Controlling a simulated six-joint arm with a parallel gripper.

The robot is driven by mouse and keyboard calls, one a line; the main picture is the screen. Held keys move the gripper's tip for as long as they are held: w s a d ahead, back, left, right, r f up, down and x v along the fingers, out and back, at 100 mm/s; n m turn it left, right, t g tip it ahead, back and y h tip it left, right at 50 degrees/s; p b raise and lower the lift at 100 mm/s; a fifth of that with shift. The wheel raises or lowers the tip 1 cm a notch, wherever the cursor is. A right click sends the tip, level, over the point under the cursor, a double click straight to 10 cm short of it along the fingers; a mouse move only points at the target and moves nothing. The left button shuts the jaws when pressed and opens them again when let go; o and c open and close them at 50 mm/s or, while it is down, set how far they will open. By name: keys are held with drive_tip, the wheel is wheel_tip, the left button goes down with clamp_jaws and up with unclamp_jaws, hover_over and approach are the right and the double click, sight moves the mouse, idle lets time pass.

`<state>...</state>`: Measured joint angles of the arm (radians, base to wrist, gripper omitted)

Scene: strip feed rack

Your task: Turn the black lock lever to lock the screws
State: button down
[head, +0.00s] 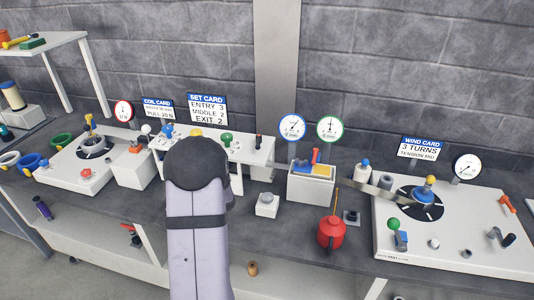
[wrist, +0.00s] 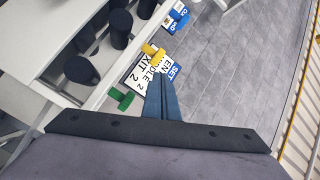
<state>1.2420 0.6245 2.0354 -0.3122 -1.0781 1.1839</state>
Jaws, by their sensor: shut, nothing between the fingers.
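The black lock lever (head: 258,142) stands at the right end of the white roller unit (head: 245,153) in the head view. I cannot make it out in the wrist view. The screws have blue (head: 167,130), yellow (head: 195,133) and green (head: 226,138) heads along the unit's top. The same green (wrist: 122,97), yellow (wrist: 153,50) and blue (wrist: 180,12) heads show in the wrist view. My gripper (wrist: 160,78) is shut and empty, with its fingers near the yellow and green heads in that picture. My arm hides it in the head view, so its gap to the lever is unclear.
The set card (head: 207,108) stands behind the unit. Several black rollers (wrist: 120,27) show in the wrist view. A box of coloured blocks (head: 311,186) and a red can (head: 331,233) stand to the right. The winding station (head: 455,240) lies farther right.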

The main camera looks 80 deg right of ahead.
sight(267, 156)
drive_tip(key=s+f+m+g+h+b, duration=0.15)
drive_tip(key=s+m+b, duration=0.35)
drive_tip(key=s, duration=2.2)
drive_tip(key=shift+y, duration=0.25)
drive_tip(key=shift+w+d+f+p, duration=0.2)
drive_tip(key=shift+w+d+p, duration=0.45)
drive_tip(key=shift+w+d, duration=0.65)
drive_tip(key=shift+w+d+f+p, duration=0.15)
drive_tip(key=shift+w+d+p, duration=0.5)
drive_tip(key=shift+w+d, duration=0.65)
drive_tip(key=shift+w+d+f+p, duration=0.2)
drive_tip(key=shift+w+d+p, duration=0.45)
drive_tip(key=shift+w+d, duration=0.6)
drive_tip(key=shift+w+a, duration=0.3)
